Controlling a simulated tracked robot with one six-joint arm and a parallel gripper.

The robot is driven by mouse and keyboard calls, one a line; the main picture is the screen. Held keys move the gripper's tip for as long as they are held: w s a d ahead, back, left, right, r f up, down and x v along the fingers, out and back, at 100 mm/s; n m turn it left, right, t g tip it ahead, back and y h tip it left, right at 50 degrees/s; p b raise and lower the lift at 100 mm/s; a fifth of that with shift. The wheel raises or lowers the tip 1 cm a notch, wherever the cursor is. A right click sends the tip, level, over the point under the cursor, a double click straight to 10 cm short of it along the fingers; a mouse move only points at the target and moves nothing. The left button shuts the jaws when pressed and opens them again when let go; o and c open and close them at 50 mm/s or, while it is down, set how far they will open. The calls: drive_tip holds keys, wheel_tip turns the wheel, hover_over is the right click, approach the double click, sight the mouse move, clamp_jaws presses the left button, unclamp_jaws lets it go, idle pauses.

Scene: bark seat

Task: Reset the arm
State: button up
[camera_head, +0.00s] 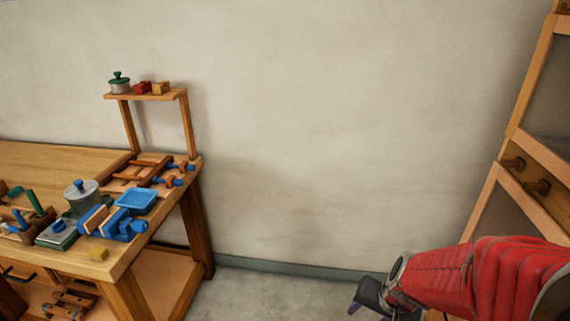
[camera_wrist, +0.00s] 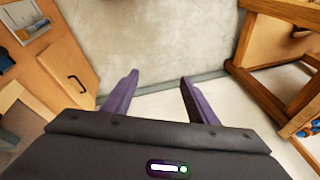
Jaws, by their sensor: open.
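My arm, with a red ribbed sleeve, reaches in from the lower right in the head view. My gripper (camera_head: 370,299) is at its end, low over the floor in front of the bare wall, partly cut off by the bottom edge. In the wrist view my gripper (camera_wrist: 158,84) shows two purple fingers spread apart. Nothing is between them except a view of the floor and wall. It touches nothing that I can see.
A wooden workbench (camera_head: 60,154) stands at left, with a blue vise (camera_head: 118,224), a blue tray (camera_head: 136,201) and a small raised shelf (camera_head: 146,96). A wooden frame with pegs (camera_head: 527,145) stands at right. The floor (camera_head: 262,295) between is clear.

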drive_tip(key=s+a+r+n+t, duration=0.1)
drive_tip(key=s+a+r+n, duration=0.1)
drive_tip(key=s+r, duration=0.3)
drive_tip(key=s+a+r+n+t+h, duration=0.1)
drive_tip(key=s+r, duration=0.4)
drive_tip(key=r, duration=0.9)
drive_tip(key=shift+s+a+n, duration=0.15)
drive_tip(key=shift+a+n, duration=0.6)
drive_tip(key=shift+n, duration=0.45)
